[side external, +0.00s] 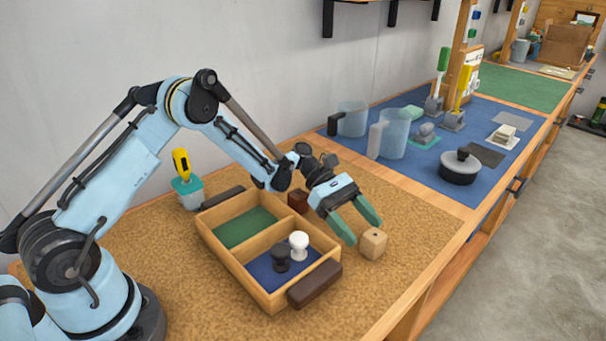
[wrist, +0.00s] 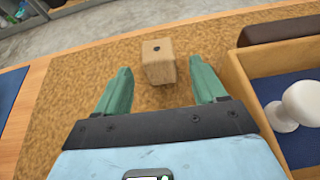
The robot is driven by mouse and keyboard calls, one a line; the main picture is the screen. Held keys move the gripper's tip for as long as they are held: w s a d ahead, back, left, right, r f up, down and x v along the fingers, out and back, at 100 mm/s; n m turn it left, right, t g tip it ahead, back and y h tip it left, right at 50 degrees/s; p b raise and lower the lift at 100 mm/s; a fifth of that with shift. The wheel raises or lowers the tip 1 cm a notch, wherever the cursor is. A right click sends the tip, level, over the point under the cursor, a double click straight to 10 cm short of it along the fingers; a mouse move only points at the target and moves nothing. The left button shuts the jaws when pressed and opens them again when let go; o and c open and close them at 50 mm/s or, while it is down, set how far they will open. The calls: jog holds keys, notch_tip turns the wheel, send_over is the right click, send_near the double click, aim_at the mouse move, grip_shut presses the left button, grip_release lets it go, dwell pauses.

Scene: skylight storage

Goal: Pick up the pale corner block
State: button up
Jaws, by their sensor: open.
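The pale corner block (side external: 373,244) is a light wooden cube with a dark spot on top. It stands on the cork surface near the front edge of the bench, right of the divided tray. My gripper (side external: 360,231) has green fingers and is open and empty, with the block just beyond its fingertips. In the wrist view, the block (wrist: 158,62) sits ahead of and between the two fingers of my gripper (wrist: 162,82), with a gap on each side.
The wooden tray (side external: 235,268) with dark handles holds a white knob piece (side external: 299,245) and a dark one (side external: 282,259). A dark red block (side external: 298,201) stands behind my gripper. Cork in front is clear.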

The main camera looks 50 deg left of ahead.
aim_at(367, 233)
jog(key=shift+x, duration=2.4)
jog(key=c, duration=1)
jog(key=shift+c, duration=0.2)
jog(key=shift+r, duration=0.25)
